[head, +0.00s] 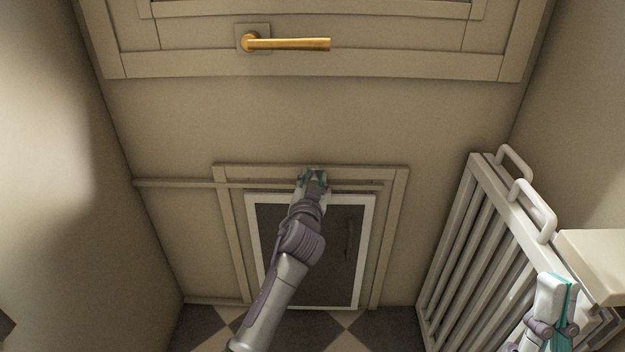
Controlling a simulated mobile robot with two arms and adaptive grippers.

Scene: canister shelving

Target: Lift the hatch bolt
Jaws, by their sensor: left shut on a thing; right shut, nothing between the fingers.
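The hatch (340,245) is a dark panel in a white rim, low on the wall ahead, within a beige frame (393,235). My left gripper (314,176) is at the top middle of the hatch, over the thin horizontal rail there. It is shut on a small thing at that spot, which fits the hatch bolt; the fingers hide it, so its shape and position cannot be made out. My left forearm covers part of the hatch panel. My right gripper (557,284) is shut and empty at the lower right, in front of the white gate.
A door with a brass lever handle (290,44) is above the hatch. A white slatted gate (462,250) with two loop handles stands at the right, beside a cream ledge (598,262). Walls close in on both sides. The checkered floor (210,325) shows at the bottom.

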